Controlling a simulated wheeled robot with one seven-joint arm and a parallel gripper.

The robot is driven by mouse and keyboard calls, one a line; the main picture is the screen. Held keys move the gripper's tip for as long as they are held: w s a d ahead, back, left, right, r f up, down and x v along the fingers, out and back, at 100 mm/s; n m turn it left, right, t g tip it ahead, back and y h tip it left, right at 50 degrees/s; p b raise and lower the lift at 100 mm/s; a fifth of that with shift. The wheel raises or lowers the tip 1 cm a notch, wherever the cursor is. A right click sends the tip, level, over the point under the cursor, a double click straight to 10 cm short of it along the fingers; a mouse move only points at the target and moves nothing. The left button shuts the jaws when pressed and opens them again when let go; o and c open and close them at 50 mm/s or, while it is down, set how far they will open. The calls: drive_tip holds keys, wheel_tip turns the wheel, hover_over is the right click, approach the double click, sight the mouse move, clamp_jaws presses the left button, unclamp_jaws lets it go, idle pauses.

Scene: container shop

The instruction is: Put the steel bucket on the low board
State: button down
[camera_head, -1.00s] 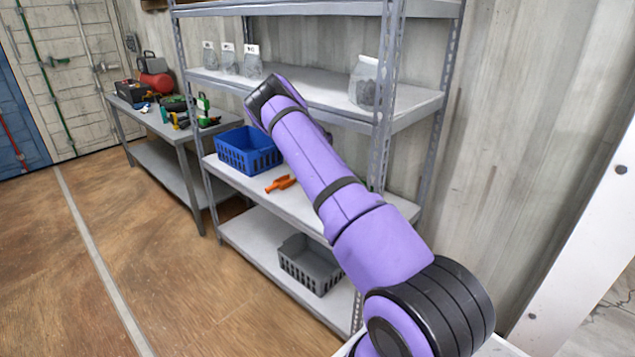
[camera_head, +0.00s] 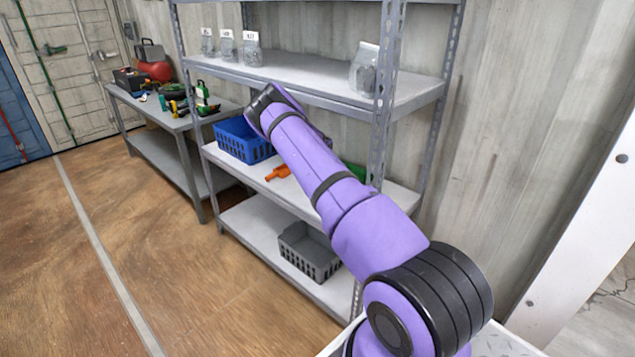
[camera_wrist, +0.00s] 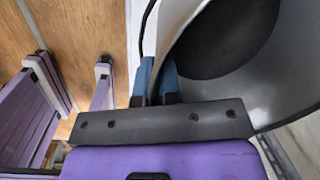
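The steel bucket (camera_wrist: 200,92) shows in the wrist view as a large pale grey curved wall with a dark inside, filling the upper right. My gripper (camera_wrist: 158,82) has its two blue fingers close together on either side of the bucket's wall near the rim, and looks shut on it. In the head view my purple arm hides the fingers and the bucket. The low board (camera_head: 248,222) is the bottom board of the grey metal shelf, close to the floor.
A grey crate (camera_head: 310,254) stands on the low board, with bare board to its left. A blue crate (camera_head: 240,141) and an orange tool (camera_head: 278,173) are on the board above. A workbench (camera_head: 172,122) stands left; the floor in front is clear.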

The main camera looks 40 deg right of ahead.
drive_tip(key=shift+f, duration=0.45)
idle(0.7)
drive_tip(key=c, duration=1.2)
unclamp_jaws()
drive_tip(key=shift+c, duration=0.2)
drive_tip(key=shift+f, duration=0.1)
wheel_tip(320, 180, up, 8)
drive_tip(key=s, duration=0.1)
drive_tip(key=shift+a+f, duration=0.2)
drive_tip(key=shift+a, duration=0.05)
